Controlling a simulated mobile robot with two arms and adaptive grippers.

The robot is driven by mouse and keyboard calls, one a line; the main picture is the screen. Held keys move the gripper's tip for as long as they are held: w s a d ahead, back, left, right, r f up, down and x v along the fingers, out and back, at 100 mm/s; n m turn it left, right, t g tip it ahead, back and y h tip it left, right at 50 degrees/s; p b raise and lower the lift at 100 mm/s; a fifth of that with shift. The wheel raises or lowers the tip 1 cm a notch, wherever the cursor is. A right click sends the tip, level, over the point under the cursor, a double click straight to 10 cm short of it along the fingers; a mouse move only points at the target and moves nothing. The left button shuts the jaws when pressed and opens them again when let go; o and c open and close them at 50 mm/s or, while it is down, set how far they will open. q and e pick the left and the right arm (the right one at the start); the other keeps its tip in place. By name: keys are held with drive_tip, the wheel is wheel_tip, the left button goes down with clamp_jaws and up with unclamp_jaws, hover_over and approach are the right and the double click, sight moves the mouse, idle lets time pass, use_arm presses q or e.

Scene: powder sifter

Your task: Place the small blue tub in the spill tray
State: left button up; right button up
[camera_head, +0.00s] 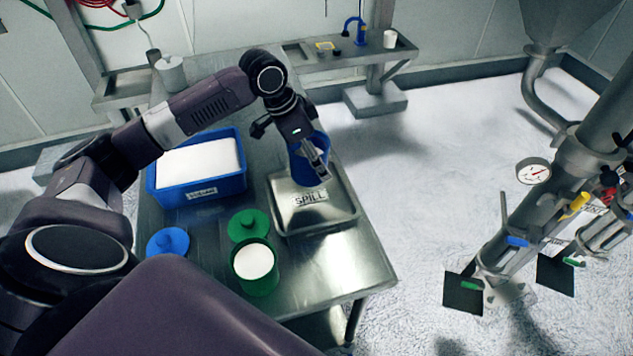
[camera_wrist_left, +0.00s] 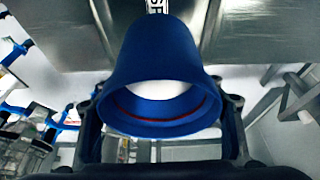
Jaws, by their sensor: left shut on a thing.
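My left gripper (camera_head: 313,153) is shut on the small blue tub (camera_head: 308,169). In the head view the tub is over the far part of the metal spill tray (camera_head: 338,209), which carries a SPILL label. I cannot tell whether its base touches the tray. In the left wrist view the tub (camera_wrist_left: 165,50) sits between the gripper fingers (camera_wrist_left: 165,120), with white inside its mouth and a red ring within the rim. The tray's metal and part of its label show beyond it. My right gripper is not in view.
A larger blue bin (camera_head: 218,186) of white powder stands left of the tray. A green tub (camera_head: 258,283) of white powder, a green lid (camera_head: 248,224) and a blue lid (camera_head: 167,242) are nearer. The steel table's (camera_head: 345,266) front right is clear. Sifter pipework stands right.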

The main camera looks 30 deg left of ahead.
sight(298, 157)
use_arm(q)
wheel_tip(298, 157, down, 5)
drive_tip(key=shift+r+p, duration=0.1)
drive_tip(key=shift+p, duration=0.25)
wheel_tip(298, 157, down, 4)
drive_tip(key=shift+r+p, duration=0.1)
drive_tip(key=shift+p, duration=0.3)
drive_tip(key=shift+f, duration=0.5)
drive_tip(key=o, duration=1.5)
drive_tip(key=shift+f, duration=0.15)
drive_tip(key=b+v, duration=0.2)
drive_tip(key=v, duration=1)
drive_tip(key=shift+w, duration=0.1)
